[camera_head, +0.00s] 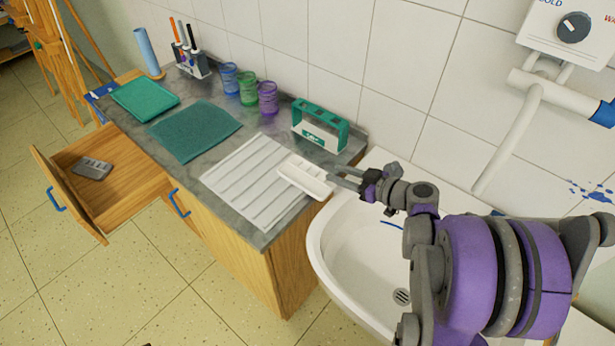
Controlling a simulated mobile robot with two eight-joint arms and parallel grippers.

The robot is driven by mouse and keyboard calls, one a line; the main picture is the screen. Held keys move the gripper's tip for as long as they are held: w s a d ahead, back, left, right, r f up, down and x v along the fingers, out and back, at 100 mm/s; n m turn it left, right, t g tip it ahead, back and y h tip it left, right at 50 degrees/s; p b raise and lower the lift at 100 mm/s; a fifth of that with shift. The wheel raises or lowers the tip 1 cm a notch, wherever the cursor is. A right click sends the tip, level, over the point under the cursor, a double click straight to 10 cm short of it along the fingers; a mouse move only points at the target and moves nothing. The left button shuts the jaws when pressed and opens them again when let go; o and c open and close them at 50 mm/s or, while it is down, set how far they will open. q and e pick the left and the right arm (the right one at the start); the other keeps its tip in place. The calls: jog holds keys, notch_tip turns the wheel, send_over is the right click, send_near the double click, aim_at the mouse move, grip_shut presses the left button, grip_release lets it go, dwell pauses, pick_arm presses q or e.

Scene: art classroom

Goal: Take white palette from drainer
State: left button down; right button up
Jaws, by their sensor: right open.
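The white palette (303,177), a small oblong with shallow wells, is at the right edge of the white ribbed drainer (246,178) on the counter. My right gripper (340,180) reaches in from the right, its fingers pointing left at the palette's right end. The gripper is open; the fingertips are at or very near the palette's end, and I cannot tell whether they touch it. My left gripper is not in view.
A green and white holder (320,125) stands just behind the palette, by the wall. The sink (345,235) lies below my right arm. Several jars (248,90) stand along the wall. An open drawer (110,190) holds a grey palette (93,169).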

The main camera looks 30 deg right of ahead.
aim_at(317, 167)
jog(key=x, duration=0.5)
jog(key=shift+w+a+f, duration=0.1)
jog(key=shift+w+a, duration=0.05)
jog(key=shift+w, duration=0.2)
jog(key=shift+c, duration=0.2)
grip_shut()
dwell(1.0)
